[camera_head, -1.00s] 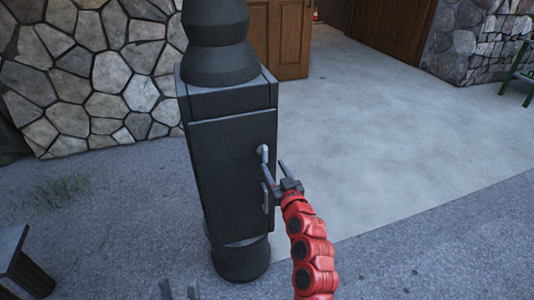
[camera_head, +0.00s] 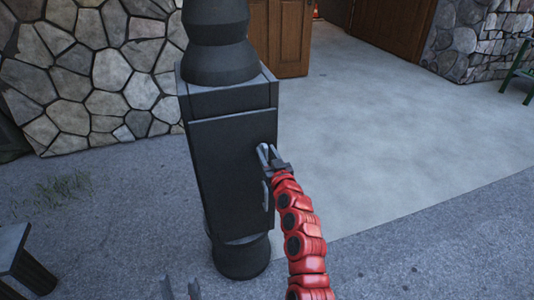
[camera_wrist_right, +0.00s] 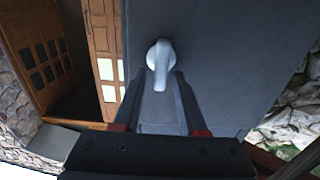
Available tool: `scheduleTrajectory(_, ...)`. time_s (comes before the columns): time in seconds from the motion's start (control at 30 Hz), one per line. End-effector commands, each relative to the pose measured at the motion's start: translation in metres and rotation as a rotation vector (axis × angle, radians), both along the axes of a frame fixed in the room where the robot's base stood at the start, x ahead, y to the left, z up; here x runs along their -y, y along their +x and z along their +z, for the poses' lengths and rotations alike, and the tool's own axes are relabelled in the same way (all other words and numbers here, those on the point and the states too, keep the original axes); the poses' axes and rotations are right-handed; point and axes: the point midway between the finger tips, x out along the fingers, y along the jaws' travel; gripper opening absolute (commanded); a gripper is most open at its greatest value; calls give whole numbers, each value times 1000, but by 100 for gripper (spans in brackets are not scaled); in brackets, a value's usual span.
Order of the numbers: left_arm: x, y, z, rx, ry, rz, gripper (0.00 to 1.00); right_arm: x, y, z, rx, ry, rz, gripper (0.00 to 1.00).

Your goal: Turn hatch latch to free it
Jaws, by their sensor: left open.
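The hatch (camera_head: 225,175) is a dark panel on the front of a black post; it looks closed. Its latch is a small light grey lever on a round base near the right edge. In the right wrist view the latch (camera_wrist_right: 158,62) points down in the picture. My right gripper (camera_head: 265,152) is at the latch; in the wrist view its fingers (camera_wrist_right: 161,78) are apart, one on each side of the lever. Contact cannot be told. My left gripper (camera_head: 181,288) is open and empty at the bottom edge, only its tips visible.
A vertical grey handle (camera_head: 266,196) sits on the hatch below the latch, close to my right arm. A dark box-like object (camera_head: 22,265) stands at lower left. A stone wall (camera_head: 90,70) is behind. Paved floor (camera_head: 400,140) to the right is clear.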

Motion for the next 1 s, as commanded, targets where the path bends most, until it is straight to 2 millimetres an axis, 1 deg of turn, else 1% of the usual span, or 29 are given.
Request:
scheduleTrajectory(0.03, 0, 0, 0, 0, 0, 0, 50, 0, 0, 0, 0, 0, 0, 30)
scheduleTrajectory(0.2, 0, 0, 0, 0, 0, 0, 50, 0, 0, 0, 0, 0, 0, 0)
scheduleTrajectory(0.67, 0, 0, 0, 0, 0, 0, 50, 1, 0, -1, -9, 25, 0, 0)
scheduleTrajectory(0.87, 0, 0, -1, 0, 0, 0, 50, 3, 1, -1, -38, 112, -2, 0)
scheduleTrajectory(1.0, 0, 0, -2, 0, 0, 0, 50, 4, 1, -2, -72, 214, -1, 0)
